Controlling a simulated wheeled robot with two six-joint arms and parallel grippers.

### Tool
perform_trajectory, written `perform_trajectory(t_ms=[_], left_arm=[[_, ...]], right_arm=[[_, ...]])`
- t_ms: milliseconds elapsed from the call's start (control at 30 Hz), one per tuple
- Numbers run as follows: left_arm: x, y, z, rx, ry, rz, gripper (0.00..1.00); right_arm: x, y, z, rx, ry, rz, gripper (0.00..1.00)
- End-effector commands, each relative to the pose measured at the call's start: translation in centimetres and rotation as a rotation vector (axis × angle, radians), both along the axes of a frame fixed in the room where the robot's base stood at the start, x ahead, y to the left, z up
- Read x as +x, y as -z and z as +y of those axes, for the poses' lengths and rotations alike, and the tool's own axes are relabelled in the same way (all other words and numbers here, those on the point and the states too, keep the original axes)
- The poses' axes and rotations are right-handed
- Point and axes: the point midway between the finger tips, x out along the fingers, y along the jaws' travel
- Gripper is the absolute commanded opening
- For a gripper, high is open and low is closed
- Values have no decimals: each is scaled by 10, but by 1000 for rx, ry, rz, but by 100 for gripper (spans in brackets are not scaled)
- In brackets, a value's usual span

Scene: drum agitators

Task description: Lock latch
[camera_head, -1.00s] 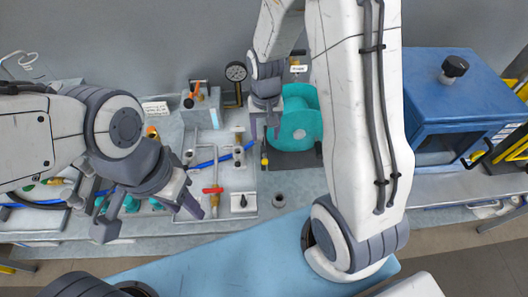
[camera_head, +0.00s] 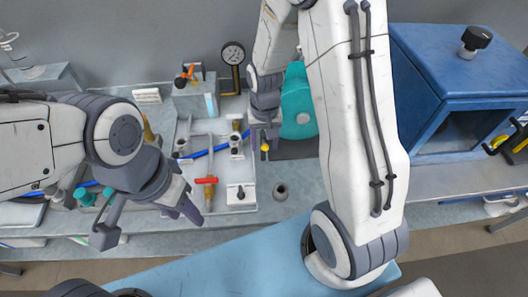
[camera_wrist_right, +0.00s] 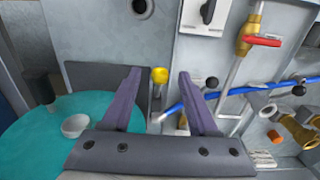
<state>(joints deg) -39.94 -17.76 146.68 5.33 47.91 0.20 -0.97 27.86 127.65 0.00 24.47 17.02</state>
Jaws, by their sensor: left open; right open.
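A small yellow-tipped knob (camera_head: 265,148), possibly the latch handle, stands at the left edge of the teal drum's dark base. It also shows in the right wrist view (camera_wrist_right: 160,75). The teal drum (camera_head: 298,105) is partly hidden behind my right arm. My right gripper (camera_head: 265,133) is open and points down at the knob. In the right wrist view its two fingers (camera_wrist_right: 159,74) are spread, with the knob visible between their tips; contact cannot be told. My left gripper (camera_head: 150,225) is open and empty, above the bench at the left.
A panel with a red-handled valve (camera_head: 206,181) and blue hose (camera_head: 196,155) lies left of the drum. A pressure gauge (camera_head: 232,54) stands behind. A blue cabinet (camera_head: 450,80) stands at the right.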

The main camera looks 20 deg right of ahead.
Motion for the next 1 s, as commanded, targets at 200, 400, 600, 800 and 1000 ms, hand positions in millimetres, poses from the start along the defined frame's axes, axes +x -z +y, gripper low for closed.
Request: perform_trajectory(t_ms=[200,400,600,800,1000], left_arm=[[0,11,0,0,1,0,46],[0,10,0,0,1,0,46],[0,8,0,0,1,0,46],[0,8,0,0,1,0,46],[0,8,0,0,1,0,46]], right_arm=[[0,16,0,0,0,1,60],[0,15,0,0,0,1,60],[-1,14,0,0,0,1,60],[0,15,0,0,0,0,48],[0,15,0,0,0,0,0]])
